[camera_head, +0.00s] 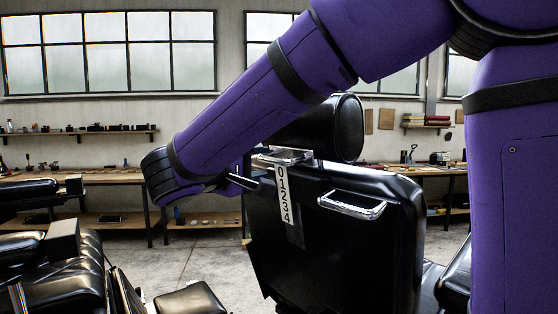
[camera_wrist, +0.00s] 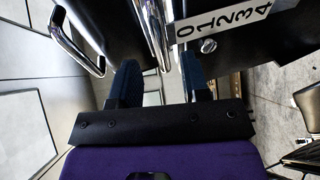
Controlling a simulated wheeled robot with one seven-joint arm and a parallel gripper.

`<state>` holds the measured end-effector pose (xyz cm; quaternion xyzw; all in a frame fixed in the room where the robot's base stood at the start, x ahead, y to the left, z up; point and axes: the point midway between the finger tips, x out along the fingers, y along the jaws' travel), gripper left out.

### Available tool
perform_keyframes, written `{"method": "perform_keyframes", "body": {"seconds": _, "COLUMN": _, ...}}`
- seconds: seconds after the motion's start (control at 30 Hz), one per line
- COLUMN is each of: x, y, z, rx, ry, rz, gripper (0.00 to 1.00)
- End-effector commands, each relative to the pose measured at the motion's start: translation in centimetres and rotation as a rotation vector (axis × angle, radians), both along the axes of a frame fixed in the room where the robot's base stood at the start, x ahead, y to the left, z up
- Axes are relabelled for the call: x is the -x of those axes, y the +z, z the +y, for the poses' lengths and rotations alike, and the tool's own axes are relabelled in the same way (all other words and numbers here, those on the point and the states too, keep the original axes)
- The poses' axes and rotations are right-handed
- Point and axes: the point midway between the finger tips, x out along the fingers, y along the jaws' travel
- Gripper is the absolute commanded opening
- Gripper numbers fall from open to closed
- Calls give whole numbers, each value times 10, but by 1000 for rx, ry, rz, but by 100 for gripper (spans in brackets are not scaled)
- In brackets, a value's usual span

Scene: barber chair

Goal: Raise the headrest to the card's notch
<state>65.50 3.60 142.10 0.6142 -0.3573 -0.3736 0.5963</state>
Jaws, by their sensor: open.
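The headrest (camera_head: 335,128) is a black padded cushion above the black chair back (camera_head: 350,250). A white strip numbered 0 to 4 (camera_head: 285,195) runs down the back below it, and it also shows in the wrist view (camera_wrist: 235,25). A chrome bar (camera_head: 285,157) lies near the strip's 0 end, below the headrest. My gripper (camera_head: 250,184) is beside the strip, mostly hidden by my arm. In the wrist view my gripper (camera_wrist: 160,78) has its fingers apart, with chrome (camera_wrist: 155,30) ahead of the gap. I cannot tell whether they touch it. I cannot make out a card.
A chrome handle (camera_head: 352,205) sticks out from the chair back. A curved chrome bar (camera_wrist: 75,45) stands left of my fingers in the wrist view. Another black chair (camera_head: 60,270) fills the lower left. Workbenches (camera_head: 110,177) line the far wall. Bare floor lies between.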

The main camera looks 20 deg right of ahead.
Motion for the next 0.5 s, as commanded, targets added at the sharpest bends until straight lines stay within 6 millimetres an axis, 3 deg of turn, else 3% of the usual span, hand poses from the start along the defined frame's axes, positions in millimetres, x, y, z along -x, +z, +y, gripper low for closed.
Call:
{"method": "perform_keyframes", "body": {"seconds": 0.23, "x": -20, "y": -2, "z": -39, "rx": 0, "ry": -4, "rz": 1, "gripper": 42}}
{"method": "perform_keyframes", "body": {"seconds": 0.5, "x": -31, "y": -3, "z": -60, "rx": -1, "ry": -2, "rz": 2, "gripper": 42}}
